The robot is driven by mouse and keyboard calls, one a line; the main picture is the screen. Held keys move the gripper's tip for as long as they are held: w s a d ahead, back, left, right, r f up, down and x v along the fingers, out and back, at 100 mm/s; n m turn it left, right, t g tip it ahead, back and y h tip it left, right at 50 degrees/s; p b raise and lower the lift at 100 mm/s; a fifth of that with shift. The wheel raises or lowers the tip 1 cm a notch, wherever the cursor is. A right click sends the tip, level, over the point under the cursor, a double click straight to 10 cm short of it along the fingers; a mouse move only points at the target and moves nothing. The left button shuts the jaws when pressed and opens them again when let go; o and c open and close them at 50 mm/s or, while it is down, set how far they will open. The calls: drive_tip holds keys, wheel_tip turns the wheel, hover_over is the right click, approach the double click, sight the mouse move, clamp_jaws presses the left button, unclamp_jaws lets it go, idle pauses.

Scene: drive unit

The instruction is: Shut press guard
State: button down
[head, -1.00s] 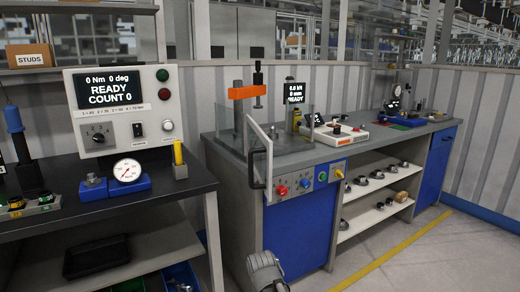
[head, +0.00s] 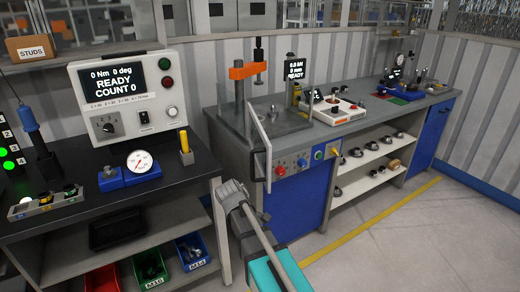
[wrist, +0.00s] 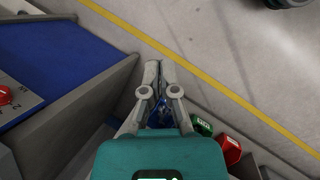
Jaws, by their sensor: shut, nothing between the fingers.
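The press (head: 243,82) stands on the grey bench, with an orange crossbar and a dark ram. Its guard (head: 260,140) is a clear panel in a light frame, standing swung out at the bench's front edge, so the press front looks open. A dark upright handle (head: 253,165) is on the guard. My gripper (wrist: 159,68) shows in the wrist view, fingers together and empty, pointing down over the floor beside the blue cabinet.
Buttons (head: 280,170) line the bench front below the guard. The black table (head: 110,205) stands close on the left, with red, green and blue bins (head: 192,250) beneath. The floor right of my arm is free, crossed by a yellow line (head: 385,245).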

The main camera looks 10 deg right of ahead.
drive_tip(key=w+a+r+n+h+p, duration=0.1)
drive_tip(key=w+a+r+n+p, duration=0.1)
drive_tip(key=r+p, duration=0.5)
drive_tip(key=w+a+r+n+h+p, duration=0.1)
drive_tip(key=w+a+r+n+p, duration=0.2)
drive_tip(key=r+p, duration=0.5)
drive_tip(key=w+a+r+n+h+p, duration=0.2)
drive_tip(key=r+p, duration=0.6)
drive_tip(key=r, duration=0.5)
drive_tip(key=shift+w+a+r+n+t, duration=0.3)
drive_tip(key=shift+r+n, duration=0.1)
drive_tip(key=shift+n, duration=0.2)
drive_tip(key=shift+d+f, duration=0.15)
drive_tip(key=b, duration=0.7)
approach(268, 169)
drive_tip(key=shift+x, duration=3.45)
